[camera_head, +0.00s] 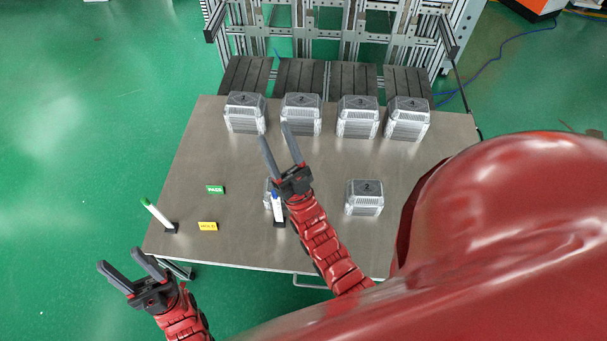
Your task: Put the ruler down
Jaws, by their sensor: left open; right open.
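I see no ruler in the head view, neither in a gripper nor on the table. My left gripper (119,257) is open and empty, off the near left corner of the grey table (240,255). My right gripper (276,131) is open, its fingers pointing to the back of the table, with nothing visible between them. Its fingertips show between two metal housings of the back row, the left one (245,114) and its neighbour (301,115). I cannot tell its height above the table.
A green-tipped marker (157,214) leans in a black holder at left; a blue-tipped one (279,209) stands beside my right arm. Green PASS (215,189) and yellow (208,226) labels lie between. One housing (364,198) stands right; another is partly hidden behind my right arm.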

